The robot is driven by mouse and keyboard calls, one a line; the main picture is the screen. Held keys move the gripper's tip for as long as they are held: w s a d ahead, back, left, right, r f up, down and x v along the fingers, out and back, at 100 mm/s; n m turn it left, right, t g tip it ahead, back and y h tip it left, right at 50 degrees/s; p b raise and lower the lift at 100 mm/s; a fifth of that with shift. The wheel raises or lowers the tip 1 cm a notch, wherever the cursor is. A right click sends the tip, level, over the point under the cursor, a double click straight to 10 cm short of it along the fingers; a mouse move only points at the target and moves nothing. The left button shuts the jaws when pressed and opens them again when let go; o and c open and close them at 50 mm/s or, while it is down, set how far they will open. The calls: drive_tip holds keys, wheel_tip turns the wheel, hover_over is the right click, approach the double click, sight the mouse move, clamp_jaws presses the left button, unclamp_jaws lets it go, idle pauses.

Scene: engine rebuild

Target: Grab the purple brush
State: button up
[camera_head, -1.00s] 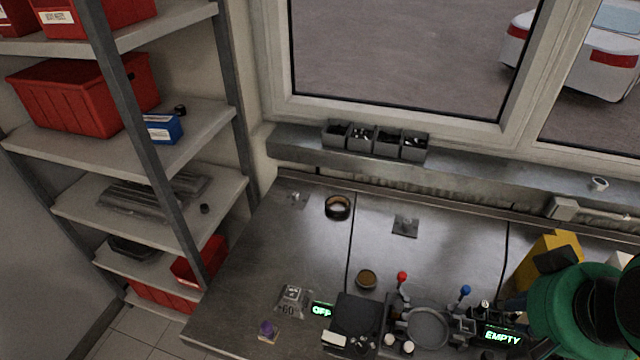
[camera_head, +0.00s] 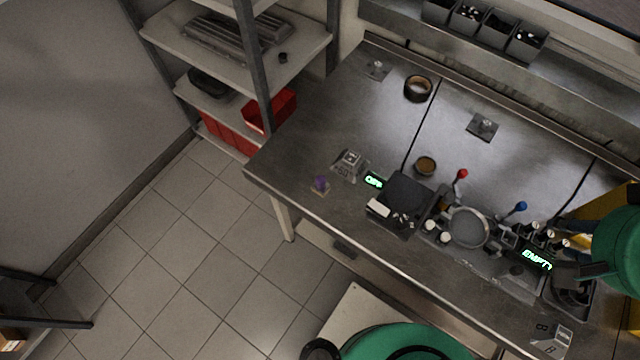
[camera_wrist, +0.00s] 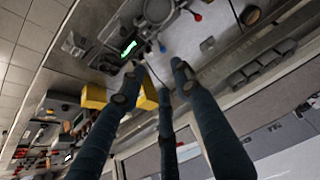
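A small purple object (camera_head: 320,184), likely the purple brush, stands on a small tan base near the bench's front-left edge in the head view. It is too small to make out bristles, and I cannot pick it out in the wrist view. My gripper (camera_wrist: 158,82) shows in the wrist view as three dark blue fingers with their tips apart and nothing between them. It is open and empty. In the head view my green arm is at the right edge, far to the right of the purple object.
The metal bench (camera_head: 310,130) holds a black scale-like device (camera_head: 405,198), a round grey pan (camera_head: 468,228) and red and blue knobbed levers. A grey weight-like block (camera_head: 349,164) stands close behind the purple object. Shelving stands at the left. Bare bench lies left of the block.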

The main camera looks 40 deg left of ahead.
drive_tip(key=o, duration=0.6)
drive_tip(key=shift+a, duration=0.1)
drive_tip(key=w+a+f+g+y, duration=0.1)
drive_tip(key=w+a+f+y, duration=0.15)
drive_tip(key=w+a, duration=0.55)
drive_tip(key=n+g+p, duration=0.1)
drive_tip(key=g+p, duration=0.1)
drive_tip(key=g, duration=0.3)
hover_over(322, 180)
drive_tip(key=d, duration=0.2)
drive_tip(key=d+x, duration=0.2)
drive_tip(key=x, duration=0.8)
drive_tip(key=w+d+f+x, duration=0.1)
drive_tip(key=d+x, duration=0.1)
drive_tip(key=x, duration=0.7)
drive_tip(key=shift+a+h, duration=0.1)
drive_tip(key=shift+h, duration=0.35)
drive_tip(key=shift+s+a+f+b, duration=0.1)
drive_tip(key=shift+a+f+b, duration=0.1)
drive_tip(key=shift+f, duration=1.2)
drive_tip(key=shift+a+f+b, duration=0.15)
drive_tip(key=shift+f+b, duration=0.05)
drive_tip(key=shift+f, duration=1.2)
drive_tip(key=shift+a+f+b, duration=0.2)
drive_tip(key=shift+f, duration=1.25)
